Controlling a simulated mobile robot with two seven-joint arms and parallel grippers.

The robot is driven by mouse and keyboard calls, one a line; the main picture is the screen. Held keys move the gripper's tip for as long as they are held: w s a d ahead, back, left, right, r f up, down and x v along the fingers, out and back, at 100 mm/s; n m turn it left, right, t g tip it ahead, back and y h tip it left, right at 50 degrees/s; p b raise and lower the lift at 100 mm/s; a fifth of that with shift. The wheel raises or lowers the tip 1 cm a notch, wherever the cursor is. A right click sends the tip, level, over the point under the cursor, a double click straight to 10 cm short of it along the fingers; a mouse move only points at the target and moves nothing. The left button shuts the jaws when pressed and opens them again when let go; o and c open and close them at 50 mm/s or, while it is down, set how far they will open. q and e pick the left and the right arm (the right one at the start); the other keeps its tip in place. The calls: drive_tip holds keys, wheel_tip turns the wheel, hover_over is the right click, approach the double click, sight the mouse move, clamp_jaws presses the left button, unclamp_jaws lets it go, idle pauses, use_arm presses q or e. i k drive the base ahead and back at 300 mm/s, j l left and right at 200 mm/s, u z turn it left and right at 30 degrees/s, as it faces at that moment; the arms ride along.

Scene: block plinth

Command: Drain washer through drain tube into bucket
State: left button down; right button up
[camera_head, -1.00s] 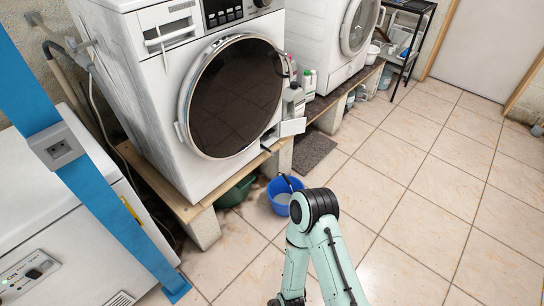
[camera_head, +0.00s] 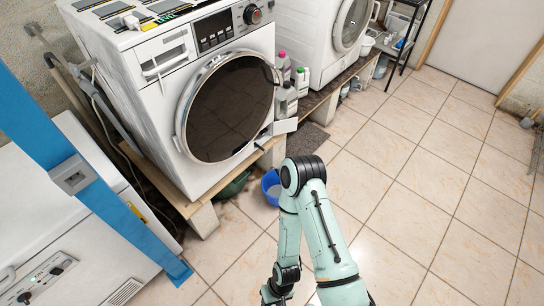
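The white front-loading washer (camera_head: 165,135) stands on a wooden plinth with its round dark door shut. At its lower right corner a small white flap (camera_head: 285,126) stands open. A short dark piece, perhaps the drain tube (camera_head: 259,150), shows just below that corner; its end is not clear. The blue bucket (camera_head: 270,188) stands on the floor in front of the plinth, holding something pale. My arm's elbow covers its right side. One of my arms rises from the bottom edge and bends back down; its gripper is not clearly shown. My other arm is out of view.
A green basin (camera_head: 233,185) sits partly under the plinth edge (camera_head: 210,205). Several bottles (camera_head: 285,98) stand right of the washer, before a second white machine (camera_head: 318,45). A blue post (camera_head: 95,195) and a white chest (camera_head: 60,235) are at left. Tiled floor at right is clear.

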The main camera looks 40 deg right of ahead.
sight(266, 151)
drive_tip(key=i+l+z, duration=0.1)
drive_tip(key=l, duration=0.35)
drive_tip(key=i+l, duration=0.2)
drive_tip(key=l, duration=0.25)
drive_tip(key=i+l+z, duration=0.15)
drive_tip(key=l, duration=0.3)
drive_tip(key=i+l, duration=0.15)
drive_tip(key=l, duration=0.25)
drive_tip(key=i+l+z, duration=0.15)
drive_tip(key=l, duration=0.25)
drive_tip(key=i+l, duration=0.25)
drive_tip(key=l, duration=0.15)
drive_tip(key=i+l+z, duration=0.15)
drive_tip(key=l, duration=0.25)
